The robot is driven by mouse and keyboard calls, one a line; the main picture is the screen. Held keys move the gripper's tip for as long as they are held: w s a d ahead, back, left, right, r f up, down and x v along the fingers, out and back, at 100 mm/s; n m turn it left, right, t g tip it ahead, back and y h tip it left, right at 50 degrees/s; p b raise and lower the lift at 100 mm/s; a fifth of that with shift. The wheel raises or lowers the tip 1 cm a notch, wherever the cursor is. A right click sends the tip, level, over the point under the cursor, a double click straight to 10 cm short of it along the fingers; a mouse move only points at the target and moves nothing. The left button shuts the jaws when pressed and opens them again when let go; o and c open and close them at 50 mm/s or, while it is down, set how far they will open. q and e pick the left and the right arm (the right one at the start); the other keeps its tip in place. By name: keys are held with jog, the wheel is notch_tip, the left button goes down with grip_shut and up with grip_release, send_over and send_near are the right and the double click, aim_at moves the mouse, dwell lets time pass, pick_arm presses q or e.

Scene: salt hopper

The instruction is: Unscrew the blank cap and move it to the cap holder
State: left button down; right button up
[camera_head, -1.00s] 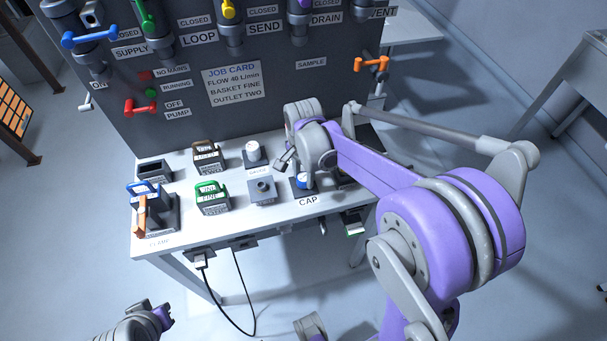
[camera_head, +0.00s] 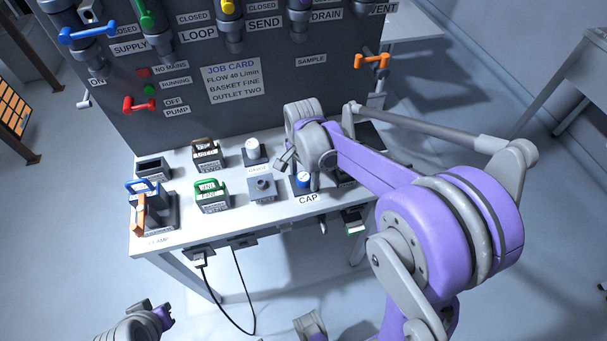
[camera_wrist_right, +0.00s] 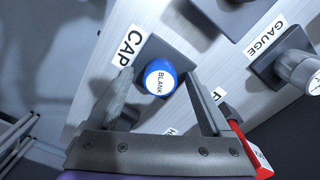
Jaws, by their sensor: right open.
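The blank cap (camera_head: 304,181) is blue with a white top. In the right wrist view the cap (camera_wrist_right: 160,78) reads BLANK and sits on a dark square pad (camera_wrist_right: 170,52), the cap holder beside the CAP label. My right gripper (camera_wrist_right: 160,82) is open, with one finger on each side of the cap and visible gaps. In the head view the right gripper (camera_head: 300,169) is over the cap and partly hides it. My left gripper (camera_head: 166,317) is low at the left, away from the bench; its jaws are too small to read.
A grey block with a bare round fitting (camera_head: 262,188) stands left of the cap. The gauge (camera_head: 252,150) is behind it. Green-handled (camera_head: 212,195) and brown-handled (camera_head: 207,154) baskets stand further left. A red handle (camera_wrist_right: 234,115) lies close beside a right finger.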

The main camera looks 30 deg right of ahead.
aim_at(303, 177)
jog(key=shift+o, duration=1)
jog(key=shift+r, duration=0.15)
jog(key=shift+r+p, duration=1.9)
jog(key=shift+r, duration=1)
notch_tip(303, 177, up, 11)
jog(key=shift+p, duration=0.4)
jog(key=shift+f, duration=0.15)
jog(key=s+a+f+n+t, duration=0.2)
jog(key=s+a+f+n, duration=0.1)
jog(key=s+n, duration=0.4)
jog(key=s+a+f+n+t, duration=0.3)
jog(key=s+f+n, duration=0.2)
jog(key=s+n, duration=0.2)
jog(key=shift+s+a+n, duration=0.3)
jog(key=shift+s+a, duration=0.1)
jog(key=shift+s, duration=0.25)
